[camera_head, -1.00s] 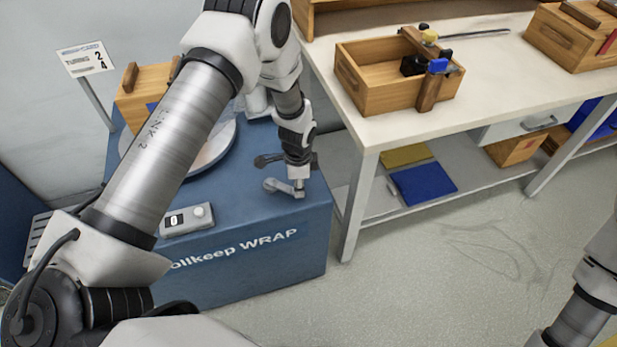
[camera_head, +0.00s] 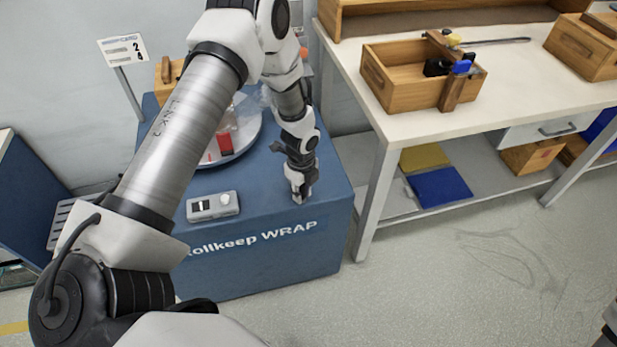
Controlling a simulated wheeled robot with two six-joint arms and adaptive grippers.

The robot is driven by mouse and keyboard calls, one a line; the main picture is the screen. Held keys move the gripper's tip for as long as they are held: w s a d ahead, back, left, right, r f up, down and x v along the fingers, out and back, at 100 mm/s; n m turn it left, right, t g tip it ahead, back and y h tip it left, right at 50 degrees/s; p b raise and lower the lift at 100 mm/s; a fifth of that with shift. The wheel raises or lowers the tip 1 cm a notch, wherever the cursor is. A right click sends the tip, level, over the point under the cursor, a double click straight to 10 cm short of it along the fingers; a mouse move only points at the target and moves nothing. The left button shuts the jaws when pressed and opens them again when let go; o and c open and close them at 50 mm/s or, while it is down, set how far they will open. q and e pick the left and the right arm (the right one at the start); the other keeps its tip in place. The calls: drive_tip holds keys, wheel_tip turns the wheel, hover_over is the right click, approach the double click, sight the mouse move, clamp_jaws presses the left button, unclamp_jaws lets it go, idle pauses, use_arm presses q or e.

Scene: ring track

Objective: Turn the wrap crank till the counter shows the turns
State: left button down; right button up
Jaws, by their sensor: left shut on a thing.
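The blue wrapping machine (camera_head: 265,265), lettered "…ollkeep WRAP", stands below my left arm. Its counter (camera_head: 213,206) on the top shows 1. My left gripper (camera_head: 300,194) points down at the machine's front right corner and is shut on the crank's handle; the gripper hides most of the crank. A card on a post (camera_head: 124,49) shows the figures 2 and 4.
A white workbench (camera_head: 400,122) stands to the right, with an open wooden crate (camera_head: 405,85) holding tools. The floor in front of the bench is clear.

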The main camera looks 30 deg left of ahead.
use_arm(q)
drive_tip(key=shift+s+a, duration=0.1)
drive_tip(key=shift+m, duration=0.3)
drive_tip(key=c, duration=1)
unclamp_jaws()
drive_tip(key=shift+w, duration=0.25)
drive_tip(key=shift+o, duration=0.2)
wheel_tip(320, 180, up, 12)
